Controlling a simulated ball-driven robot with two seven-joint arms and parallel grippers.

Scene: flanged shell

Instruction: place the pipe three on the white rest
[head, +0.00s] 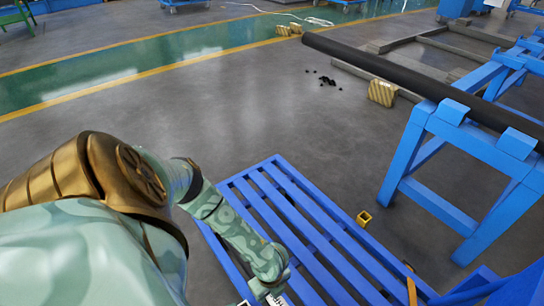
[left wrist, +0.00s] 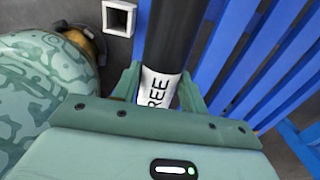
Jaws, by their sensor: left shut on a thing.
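A dark pipe (left wrist: 172,35) with a white label ending in "REE" is in the left wrist view. My left gripper (left wrist: 160,88) is shut on it at the label, one finger on each side. The pipe runs away toward the top of that view, and its far end is out of frame. In the head view my left gripper (head: 270,284) is at the bottom edge, over the blue slatted pallet, and the pipe is hardly seen there. A small white square frame (left wrist: 119,18) with a dark hollow stands left of the pipe; I cannot tell whether it is the white rest. My right gripper is out of view.
The blue slatted pallet (head: 285,211) lies below my left arm. A small yellow square holder (head: 363,218) stands at its right edge. Blue trestles (head: 450,150) carrying a long dark pipe (head: 400,75) stand at the right. Grey floor left of the trestles is mostly clear.

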